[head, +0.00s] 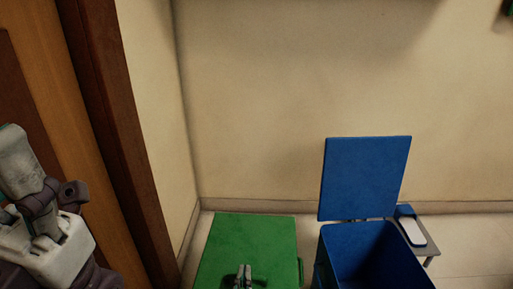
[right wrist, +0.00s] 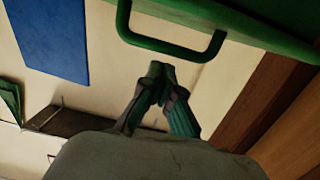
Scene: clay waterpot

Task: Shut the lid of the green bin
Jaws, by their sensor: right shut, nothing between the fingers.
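The green bin's lid (head: 246,238) shows as a flat green panel at the bottom middle of the head view. It appears to lie level over the bin; its near edge is cut off, so I cannot tell whether it sits fully down. My right gripper (head: 243,272) shows over the panel's near part. In the right wrist view, my right gripper (right wrist: 158,72) is shut and empty, its tips just below a green handle (right wrist: 170,48) and apart from it as far as I can tell. The bin's body is mostly hidden. My left arm shows at left, but its fingers do not.
A blue bin (head: 375,255) stands open just right, its blue lid (head: 365,178) upright. A small grey table (head: 430,252) with a white object (head: 412,232) stands beyond it. The wall (head: 270,110) is close behind, and a wooden door frame (head: 105,130) is at left.

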